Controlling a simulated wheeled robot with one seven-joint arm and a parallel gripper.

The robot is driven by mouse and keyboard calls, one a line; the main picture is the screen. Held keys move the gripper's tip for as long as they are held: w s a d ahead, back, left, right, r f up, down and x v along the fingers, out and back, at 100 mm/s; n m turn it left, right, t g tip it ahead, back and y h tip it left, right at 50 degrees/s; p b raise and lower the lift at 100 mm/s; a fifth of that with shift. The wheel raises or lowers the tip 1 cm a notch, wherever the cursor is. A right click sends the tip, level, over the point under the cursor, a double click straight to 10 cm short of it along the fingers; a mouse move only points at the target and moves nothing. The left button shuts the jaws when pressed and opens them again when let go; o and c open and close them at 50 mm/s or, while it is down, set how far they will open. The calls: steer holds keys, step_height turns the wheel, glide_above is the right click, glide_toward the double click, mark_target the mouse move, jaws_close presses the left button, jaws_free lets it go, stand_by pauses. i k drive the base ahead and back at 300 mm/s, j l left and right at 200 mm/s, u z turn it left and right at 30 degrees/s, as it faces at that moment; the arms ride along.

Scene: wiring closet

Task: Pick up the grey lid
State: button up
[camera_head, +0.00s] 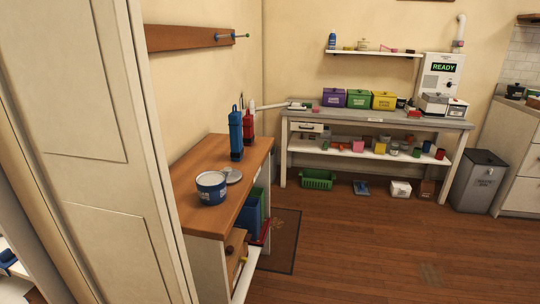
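A round grey lid (234,176) lies flat on the wooden top of the cabinet (196,222) at the left. It is just behind and to the right of a blue tin (211,188) with a white label, which hides part of the lid's edge or touches it; I cannot tell which. My gripper is not in view.
A blue bottle (236,134) and a red one (248,127) stand behind the lid. A tall pale door panel (80,130) fills the left foreground. A grey workbench (450,123) with colored boxes stands at the back. The wooden floor (350,240) is clear at center right.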

mark_target(233, 176)
steer(key=i+l, duration=0.3)
steer(key=i, duration=0.3)
steer(key=i+l+u, duration=0.15)
steer(key=i+l, duration=0.2)
steer(key=i, duration=0.2)
steer(key=i+l, duration=0.4)
steer(key=i, duration=0.2)
steer(key=i+l+u, duration=0.1)
steer(key=i+u, duration=0.3)
steer(key=i, duration=0.2)
